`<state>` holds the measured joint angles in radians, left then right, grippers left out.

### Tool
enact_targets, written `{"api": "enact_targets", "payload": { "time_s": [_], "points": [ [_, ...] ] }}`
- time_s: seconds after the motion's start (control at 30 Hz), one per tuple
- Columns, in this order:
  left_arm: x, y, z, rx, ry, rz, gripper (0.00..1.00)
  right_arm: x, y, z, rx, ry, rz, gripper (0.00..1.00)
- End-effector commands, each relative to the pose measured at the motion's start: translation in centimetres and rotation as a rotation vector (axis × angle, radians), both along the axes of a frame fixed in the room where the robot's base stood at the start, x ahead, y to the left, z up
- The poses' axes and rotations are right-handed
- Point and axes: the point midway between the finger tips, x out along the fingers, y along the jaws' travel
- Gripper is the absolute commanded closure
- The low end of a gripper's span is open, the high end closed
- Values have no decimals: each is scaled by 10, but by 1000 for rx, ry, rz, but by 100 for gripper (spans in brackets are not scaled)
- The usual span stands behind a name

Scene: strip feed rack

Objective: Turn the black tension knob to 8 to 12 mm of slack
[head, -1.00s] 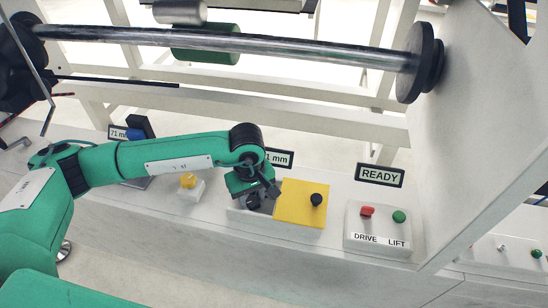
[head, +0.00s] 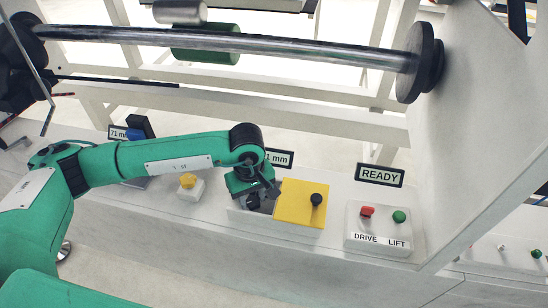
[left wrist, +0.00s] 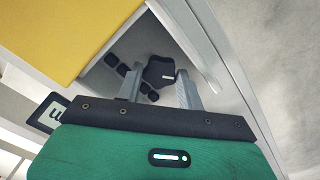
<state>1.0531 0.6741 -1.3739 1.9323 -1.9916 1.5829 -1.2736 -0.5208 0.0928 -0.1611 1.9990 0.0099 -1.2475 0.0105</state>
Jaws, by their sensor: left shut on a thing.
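In the head view the knob (head: 253,201) is partly hidden by my wrist. My left gripper (left wrist: 159,75) is shut on it, one grey finger on each side. In the head view the gripper (head: 262,194) points down at the panel, just left of the yellow plate. A display (head: 279,158) behind the wrist ends in "1 mm"; its left part is hidden by my arm. My right gripper is not in view.
The yellow plate (head: 298,203) bears another black knob (head: 317,199). To its right is a box with a red DRIVE button (head: 367,211) and green LIFT button (head: 399,216), below a READY sign (head: 380,175). A yellow button (head: 188,181) lies below my forearm. A steel roller (head: 230,43) spans above.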

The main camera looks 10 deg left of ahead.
Motion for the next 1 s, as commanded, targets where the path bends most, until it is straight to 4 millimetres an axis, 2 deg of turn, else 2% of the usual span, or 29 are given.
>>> {"api": "enact_targets", "payload": {
  "time_s": [0.57,0.6,0.63,1.0],
  "points": [
    [-1,0,-1,1,2,-1,81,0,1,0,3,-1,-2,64],
    [-1,0,-1,1,2,-1,60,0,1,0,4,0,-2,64],
    [-1,0,-1,1,2,-1,55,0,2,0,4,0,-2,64],
    [0,0,2,0,0,0,55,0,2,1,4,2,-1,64]
  ]
}}
